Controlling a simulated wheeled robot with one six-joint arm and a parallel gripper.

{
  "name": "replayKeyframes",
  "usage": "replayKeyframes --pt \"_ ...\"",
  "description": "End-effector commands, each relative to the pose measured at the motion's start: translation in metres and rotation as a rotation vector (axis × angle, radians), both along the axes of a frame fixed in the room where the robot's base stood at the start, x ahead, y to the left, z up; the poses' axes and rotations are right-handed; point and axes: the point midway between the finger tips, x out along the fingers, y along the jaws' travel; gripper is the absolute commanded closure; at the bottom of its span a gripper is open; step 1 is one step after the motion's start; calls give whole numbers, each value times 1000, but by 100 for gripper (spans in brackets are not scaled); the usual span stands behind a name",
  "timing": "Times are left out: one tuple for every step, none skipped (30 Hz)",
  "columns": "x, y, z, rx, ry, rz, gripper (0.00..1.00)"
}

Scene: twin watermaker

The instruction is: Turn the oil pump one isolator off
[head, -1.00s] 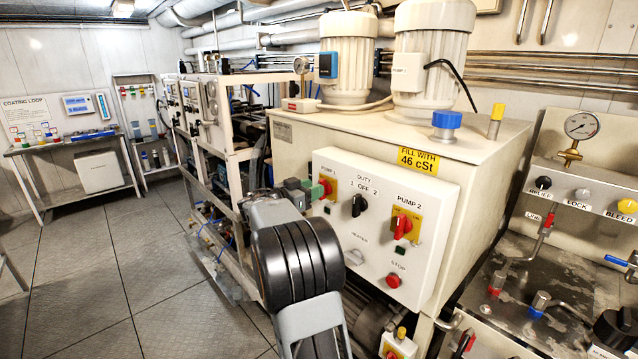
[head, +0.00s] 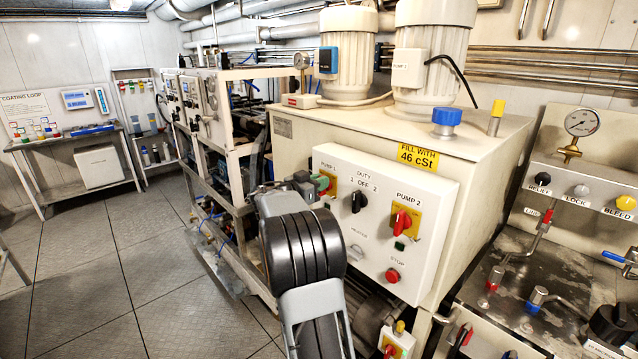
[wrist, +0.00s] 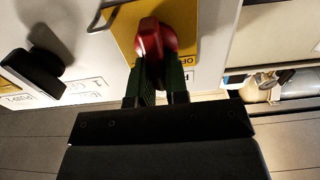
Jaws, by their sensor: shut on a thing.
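The pump 1 isolator is a red rotary handle (wrist: 155,38) on a yellow plate (wrist: 122,22), at the upper left of the white control panel (head: 340,240) in the head view. In the wrist view, my gripper (wrist: 156,68) has its two green fingers on either side of the handle's near end and is shut on it. Part of an OFF label shows beside the right finger. In the head view my gripper (head: 318,183) mostly covers this handle, so its exact angle is hard to read there.
The black duty selector (head: 358,202) sits close to the right of the isolator. The similar red pump 2 isolator (head: 403,220) is further right, above the red stop button (head: 392,276). An open metal frame (head: 215,165) stands left of the cabinet. Floor at left is clear.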

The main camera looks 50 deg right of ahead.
Motion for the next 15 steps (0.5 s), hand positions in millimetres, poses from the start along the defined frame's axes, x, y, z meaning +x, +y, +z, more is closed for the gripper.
replayKeyframes --pt "0 0 0 0 0 0 94" --pt "0 0 0 0 0 0 97" --pt "0 0 0 0 0 0 100" --pt "0 0 0 0 0 0 100" --pt "0 0 0 0 0 0 100" --pt "0 0 0 0 0 0 100" --pt "0 0 0 0 0 0 100" --pt "0 0 0 0 1 0 100" --pt "0 0 0 0 3 0 100" --pt "0 0 -1 0 6 0 100" --pt "0 0 -1 1 11 1 100" --pt "0 0 -1 1 18 1 100" --pt "1 0 -2 2 27 1 100" --pt "1 0 -2 3 37 1 100" --pt "1 0 -3 4 54 1 100"
